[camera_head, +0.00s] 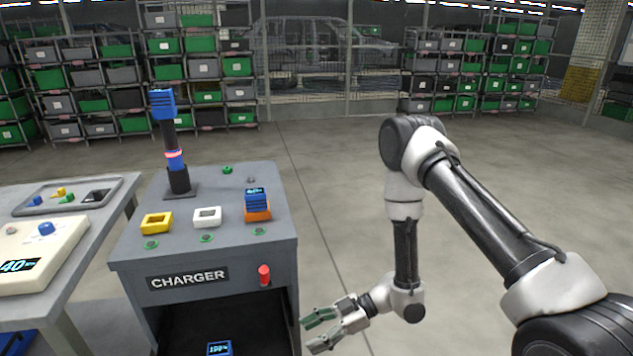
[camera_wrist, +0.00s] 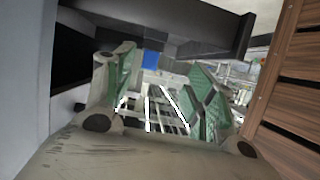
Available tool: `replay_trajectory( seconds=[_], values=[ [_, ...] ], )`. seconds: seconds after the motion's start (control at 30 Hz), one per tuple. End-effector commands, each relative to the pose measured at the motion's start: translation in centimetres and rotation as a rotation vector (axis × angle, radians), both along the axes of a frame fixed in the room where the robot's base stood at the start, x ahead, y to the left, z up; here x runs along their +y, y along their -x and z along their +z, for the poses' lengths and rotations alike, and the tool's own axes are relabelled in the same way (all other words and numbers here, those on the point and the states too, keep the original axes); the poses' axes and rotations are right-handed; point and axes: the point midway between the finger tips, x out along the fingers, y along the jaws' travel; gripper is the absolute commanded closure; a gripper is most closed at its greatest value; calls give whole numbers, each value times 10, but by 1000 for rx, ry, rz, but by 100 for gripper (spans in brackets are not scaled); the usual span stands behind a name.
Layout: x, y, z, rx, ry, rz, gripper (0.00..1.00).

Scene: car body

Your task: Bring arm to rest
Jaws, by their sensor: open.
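My arm (camera_head: 404,250) reaches in from the right in the head view and bends down at the elbow. My gripper (camera_head: 322,330) hangs low, just right of the charger stand, with its green-padded fingers pointing left. In the wrist view my gripper (camera_wrist: 160,100) also shows, its two fingers apart with nothing between them. It appears close to the charger's side, but whether it touches cannot be told.
The grey charger stand (camera_head: 190,245) carries yellow, white and orange holders, a blue battery (camera_head: 256,199) and a blue-topped tool (camera_head: 170,140). A table (camera_head: 95,225) stands at left. Bin shelves (camera_head: 130,85) line the back. The floor beyond my arm is clear.

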Motion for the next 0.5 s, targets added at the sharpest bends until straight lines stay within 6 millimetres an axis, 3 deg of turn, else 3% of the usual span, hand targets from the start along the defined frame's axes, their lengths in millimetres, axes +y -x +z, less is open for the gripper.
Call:
replay_trajectory(
  seconds=[0.27, 0.5],
  values=[
    [-28, -2, -41, 20, 209, -27, 45],
    [-87, -4, -85, 65, 539, -100, 45]
  ],
)
